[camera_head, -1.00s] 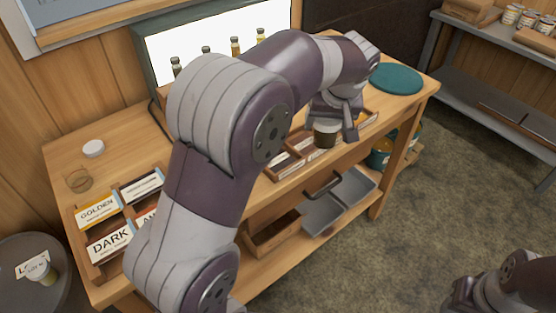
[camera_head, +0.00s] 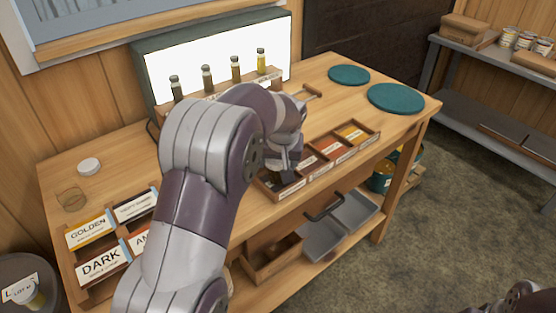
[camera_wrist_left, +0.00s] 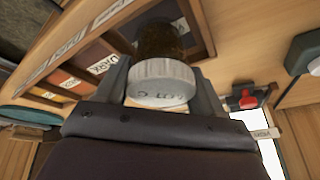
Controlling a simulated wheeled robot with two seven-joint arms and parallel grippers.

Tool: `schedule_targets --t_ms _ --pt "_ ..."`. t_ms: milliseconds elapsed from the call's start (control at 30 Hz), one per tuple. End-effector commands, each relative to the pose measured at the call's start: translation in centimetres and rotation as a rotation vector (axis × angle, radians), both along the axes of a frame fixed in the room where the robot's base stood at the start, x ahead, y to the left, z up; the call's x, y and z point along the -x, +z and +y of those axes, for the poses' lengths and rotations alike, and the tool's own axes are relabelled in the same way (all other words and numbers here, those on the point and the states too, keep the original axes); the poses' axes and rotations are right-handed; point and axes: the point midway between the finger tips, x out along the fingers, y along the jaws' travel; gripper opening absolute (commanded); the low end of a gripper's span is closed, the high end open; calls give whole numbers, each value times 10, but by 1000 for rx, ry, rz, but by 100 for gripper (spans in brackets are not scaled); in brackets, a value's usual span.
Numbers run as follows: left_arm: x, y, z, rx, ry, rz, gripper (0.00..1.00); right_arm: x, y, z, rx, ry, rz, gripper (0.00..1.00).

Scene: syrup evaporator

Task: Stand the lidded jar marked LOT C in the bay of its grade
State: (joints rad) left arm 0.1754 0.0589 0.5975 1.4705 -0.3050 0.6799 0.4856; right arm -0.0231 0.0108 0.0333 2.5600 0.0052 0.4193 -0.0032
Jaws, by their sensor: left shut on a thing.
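My left gripper (camera_head: 284,170) is over the left end of the long wooden bay tray (camera_head: 374,140). In the left wrist view the gripper (camera_wrist_left: 163,92) is shut on a jar with a white lid (camera_wrist_left: 160,80), whose inverted lettering appears to read LOT C. The jar's dark body points into the dark-floored end bay (camera_wrist_left: 196,28), beside the bay with the DARK card (camera_wrist_left: 102,64). I cannot tell whether the jar touches the bay floor. In the head view the arm and gripper mostly hide the jar.
Several sample vials (camera_head: 236,70) stand before the lit panel (camera_head: 200,55). A card rack (camera_head: 90,235), a white lid (camera_head: 89,166) and a glass (camera_head: 72,200) are on the left. Teal discs (camera_head: 395,98) lie at the right. A grey pan (camera_head: 340,225) sits below.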

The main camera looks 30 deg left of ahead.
Motion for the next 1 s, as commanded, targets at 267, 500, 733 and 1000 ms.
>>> schedule_targets --t_ms 267,500,733,1000 --pt "0 -3 0 0 0 0 81 0 -2 0 0 0 0 43" --pt "0 -2 0 0 0 0 94 0 -2 0 0 0 0 43" --pt "4 18 -4 -1 1 -5 94 0 1 0 0 0 0 43" --pt "26 83 -22 -1 -1 -4 94 0 5 0 0 0 0 43"
